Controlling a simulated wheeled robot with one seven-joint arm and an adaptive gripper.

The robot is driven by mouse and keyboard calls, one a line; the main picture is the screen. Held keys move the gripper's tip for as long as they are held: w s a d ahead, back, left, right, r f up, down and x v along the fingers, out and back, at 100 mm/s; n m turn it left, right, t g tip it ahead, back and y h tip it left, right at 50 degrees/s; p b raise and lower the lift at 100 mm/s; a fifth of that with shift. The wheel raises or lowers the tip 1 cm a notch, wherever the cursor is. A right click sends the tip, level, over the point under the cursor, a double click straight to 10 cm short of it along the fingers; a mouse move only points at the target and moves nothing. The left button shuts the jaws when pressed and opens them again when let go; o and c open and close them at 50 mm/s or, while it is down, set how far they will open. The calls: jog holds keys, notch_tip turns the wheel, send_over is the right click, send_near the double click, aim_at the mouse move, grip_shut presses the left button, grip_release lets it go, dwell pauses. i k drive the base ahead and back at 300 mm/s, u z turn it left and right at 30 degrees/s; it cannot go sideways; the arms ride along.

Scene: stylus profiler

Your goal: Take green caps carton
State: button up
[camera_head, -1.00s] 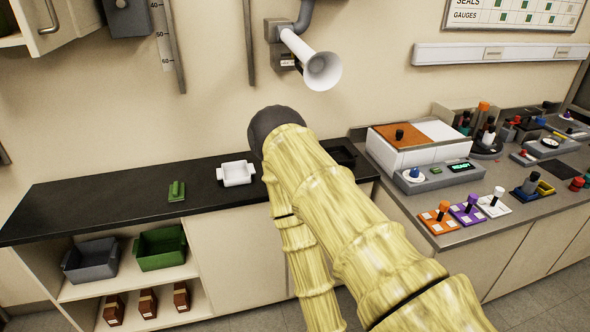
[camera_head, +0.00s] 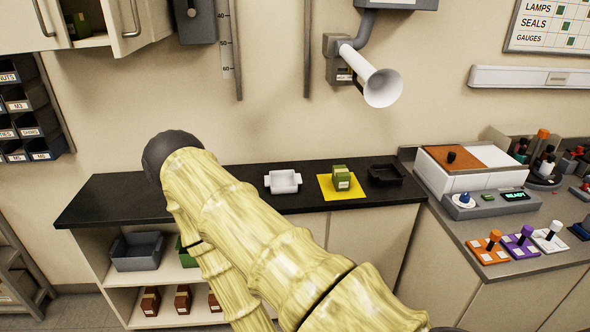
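A small green carton (camera_head: 341,178) with a pale label stands on a yellow mat (camera_head: 326,188) on the black counter (camera_head: 118,200). Whether its label reads caps is too small to tell.
A grey bin (camera_head: 137,252) and brown boxes (camera_head: 151,302) sit on the shelves below. A horn (camera_head: 376,82) juts from the wall. The counter's left end looks clear.

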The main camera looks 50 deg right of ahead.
aim_at(340, 176)
jog(key=u, duration=0.25)
jog(key=i, duration=1.15)
jog(key=z, duration=2.6)
jog(key=i, duration=1)
jog(key=z, duration=0.05)
